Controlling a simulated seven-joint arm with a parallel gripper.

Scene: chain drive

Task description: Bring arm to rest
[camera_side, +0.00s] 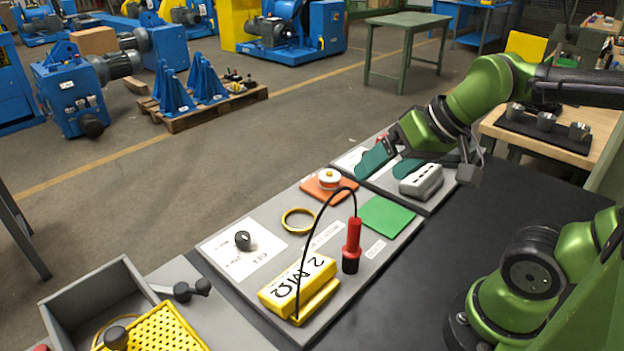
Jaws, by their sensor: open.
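My gripper (384,168) is at the end of my green arm, which reaches in from the upper right. Its two dark teal fingers are spread apart and point down to the left, with nothing seen between them. They hang over the far end of the grey panel (215,243), beside a light grey slotted block (421,182). I cannot tell how high the fingertips are above the panel, or whether they touch it. The far part of the panel is partly hidden behind the fingers.
The panel carries a yellow box (300,287) cabled to an upright red probe (353,240), a green square (388,216), a yellow ring (298,221), an orange plate (322,194) with a round piece, and a black knob (243,240).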

